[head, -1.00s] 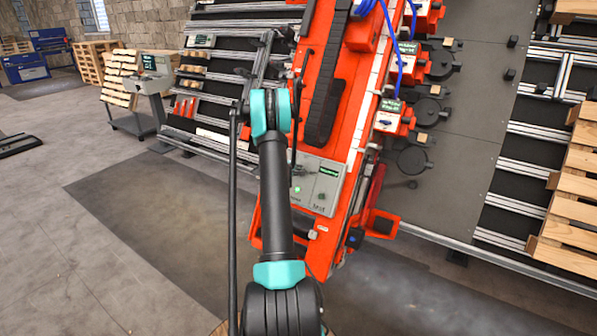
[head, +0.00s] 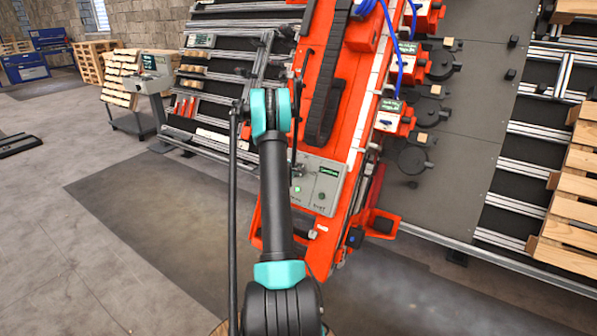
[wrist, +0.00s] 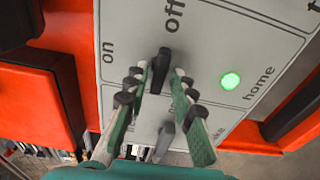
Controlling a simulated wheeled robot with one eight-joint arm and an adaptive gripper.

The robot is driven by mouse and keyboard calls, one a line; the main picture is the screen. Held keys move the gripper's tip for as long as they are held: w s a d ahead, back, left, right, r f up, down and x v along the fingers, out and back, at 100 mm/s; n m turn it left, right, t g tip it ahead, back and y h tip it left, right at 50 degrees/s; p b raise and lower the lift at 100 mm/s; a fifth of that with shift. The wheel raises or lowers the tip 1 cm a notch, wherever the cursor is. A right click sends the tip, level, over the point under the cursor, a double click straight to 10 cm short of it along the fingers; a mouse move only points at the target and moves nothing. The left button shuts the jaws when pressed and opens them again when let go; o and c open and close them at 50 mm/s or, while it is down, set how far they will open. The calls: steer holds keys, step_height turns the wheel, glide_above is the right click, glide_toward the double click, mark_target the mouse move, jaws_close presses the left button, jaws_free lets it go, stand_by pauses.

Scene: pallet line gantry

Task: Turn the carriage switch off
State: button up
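The carriage switch is a black lever knob (wrist: 161,68) on a light grey panel (wrist: 228,45), with the word "on" to its left and "off" above it. Which label it points at is hard to tell. My gripper (wrist: 158,76) is open, with one finger on each side of the knob and narrow gaps visible. In the head view the panel (head: 327,188) sits on the orange carriage (head: 345,120), partly behind my arm. The fingers are hidden there.
A green lamp (wrist: 230,81) glows near the word "home". A grey lever (wrist: 163,141) sits below the knob, between my fingers. An orange box (wrist: 38,95) stands left of the panel. Wooden pallets (head: 570,210) stand at the right.

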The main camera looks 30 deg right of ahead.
steer(key=shift+o, duration=0.3)
steer(key=v, duration=1.2)
